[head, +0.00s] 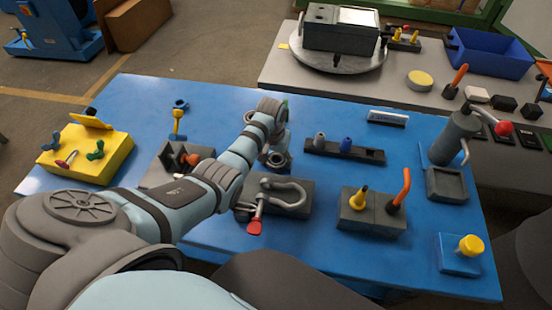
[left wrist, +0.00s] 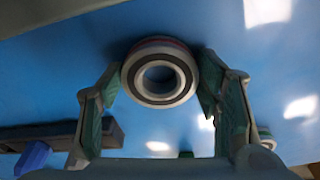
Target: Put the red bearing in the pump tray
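The bearing (left wrist: 187,88) is a thick grey ring with a dark inner band and a faint reddish band on its far side. My left gripper (left wrist: 160,70) has its two green-padded fingers on either side of the ring, at or very near its edges. Whether they press on it is unclear. In the head view my left gripper (head: 277,146) points down at the middle of the blue table, largely hidden by its own wrist. A grey square tray (head: 447,185) beside the hand pump (head: 455,137) at the right looks empty. My right gripper is not in view.
A black rack (head: 344,151) with grey and blue pegs stands right of my left gripper. A grey block with a shackle (head: 288,195) is in front. Another grey block (head: 372,214) carries yellow and orange tools. Blue tabletop (head: 330,125) is clear behind the rack.

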